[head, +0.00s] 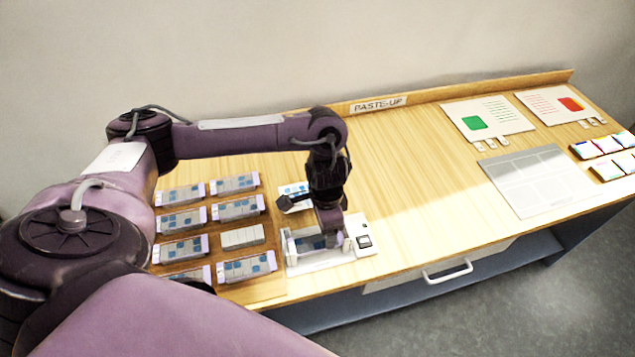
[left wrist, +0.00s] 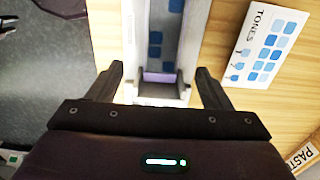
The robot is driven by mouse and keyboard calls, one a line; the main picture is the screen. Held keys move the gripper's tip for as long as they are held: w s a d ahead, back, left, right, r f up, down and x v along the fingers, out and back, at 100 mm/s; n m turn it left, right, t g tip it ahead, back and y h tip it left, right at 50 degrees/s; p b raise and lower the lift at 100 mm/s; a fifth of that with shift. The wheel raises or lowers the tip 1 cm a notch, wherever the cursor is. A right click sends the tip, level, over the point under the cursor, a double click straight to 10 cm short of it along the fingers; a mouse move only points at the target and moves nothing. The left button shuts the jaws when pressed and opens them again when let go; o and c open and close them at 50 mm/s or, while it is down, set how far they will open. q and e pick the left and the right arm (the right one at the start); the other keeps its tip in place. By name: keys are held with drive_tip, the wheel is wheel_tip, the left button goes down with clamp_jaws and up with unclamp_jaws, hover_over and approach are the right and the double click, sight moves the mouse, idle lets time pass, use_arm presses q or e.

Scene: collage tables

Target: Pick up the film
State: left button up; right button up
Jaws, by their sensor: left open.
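The film seems to be the grey strip with blue squares and a purple end (left wrist: 157,36). It lies in a white holder (left wrist: 133,60), which also shows in the head view (head: 322,266) at the table's front edge. My left gripper (left wrist: 161,84) is open and empty. Its two fingers stand apart on either side of the holder's near end, and I cannot tell whether they touch it. In the head view my left gripper (head: 328,222) hangs over the holder and hides part of the strip (head: 312,243).
Several similar blue-squared strips (head: 238,207) lie in rows left of the holder, beside one plain grey block (head: 242,237). A TONES card (left wrist: 268,45) lies close by. Layout sheets (head: 487,119) and a grey board (head: 535,180) are at the right. The middle of the table is clear.

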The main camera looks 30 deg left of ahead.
sight(324, 239)
use_arm(q)
wheel_tip(324, 239, down, 5)
drive_tip(key=shift+w+a+f, duration=0.1)
drive_tip(key=shift+w, duration=0.05)
drive_tip(key=shift+c, duration=0.4)
drive_tip(key=c, duration=1)
